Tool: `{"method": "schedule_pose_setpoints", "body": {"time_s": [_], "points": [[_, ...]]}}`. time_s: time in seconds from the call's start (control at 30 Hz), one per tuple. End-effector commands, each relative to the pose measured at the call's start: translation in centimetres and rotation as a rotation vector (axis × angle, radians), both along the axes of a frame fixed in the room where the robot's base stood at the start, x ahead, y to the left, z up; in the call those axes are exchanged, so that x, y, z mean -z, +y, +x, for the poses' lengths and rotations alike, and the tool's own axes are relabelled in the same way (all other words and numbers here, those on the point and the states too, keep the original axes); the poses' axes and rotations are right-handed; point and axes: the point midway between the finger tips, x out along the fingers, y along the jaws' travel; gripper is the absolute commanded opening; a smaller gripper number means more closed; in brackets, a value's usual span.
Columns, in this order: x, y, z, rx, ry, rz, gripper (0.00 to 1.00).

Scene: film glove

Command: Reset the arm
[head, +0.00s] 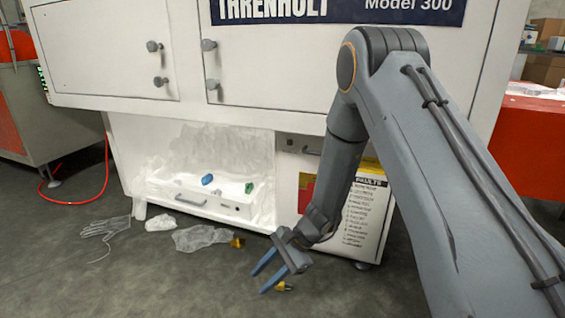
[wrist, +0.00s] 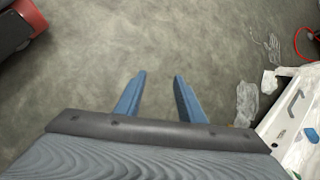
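My gripper (head: 268,277) has two blue fingers. In the head view it hangs low over the grey floor in front of the white machine, at the end of my grey arm (head: 405,150). The arm reaches up, bends at an elbow and comes down. In the wrist view my gripper (wrist: 158,92) points at bare floor, its fingers apart with nothing between them. A small yellow and dark object (head: 284,287) lies on the floor beside the fingers in the head view.
A glove (head: 104,228), clear film (head: 200,238) and a yellow piece (head: 238,242) lie on the floor. A red hose (head: 75,202) runs at left.

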Motion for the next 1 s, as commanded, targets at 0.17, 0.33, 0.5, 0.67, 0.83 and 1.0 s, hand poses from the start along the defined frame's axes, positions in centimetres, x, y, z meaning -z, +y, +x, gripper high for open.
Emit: {"method": "schedule_pose_setpoints", "body": {"time_s": [0.17, 0.33, 0.5, 0.67, 0.83, 1.0], "points": [[-7.1, 2.3, -3.8, -0.229, -0.104, -0.029, 0.36], [-12.7, 3.4, -8.1, -0.437, -0.201, -0.063, 0.36], [-17.4, 3.5, -12.6, -0.644, -0.302, -0.098, 0.36], [-21.1, 2.8, -16.9, -0.830, -0.401, -0.136, 0.36], [-24.3, 1.3, -21.2, -1.022, -0.512, -0.180, 0.36], [-26.3, -0.5, -24.5, -1.182, -0.611, -0.223, 0.36]]}}
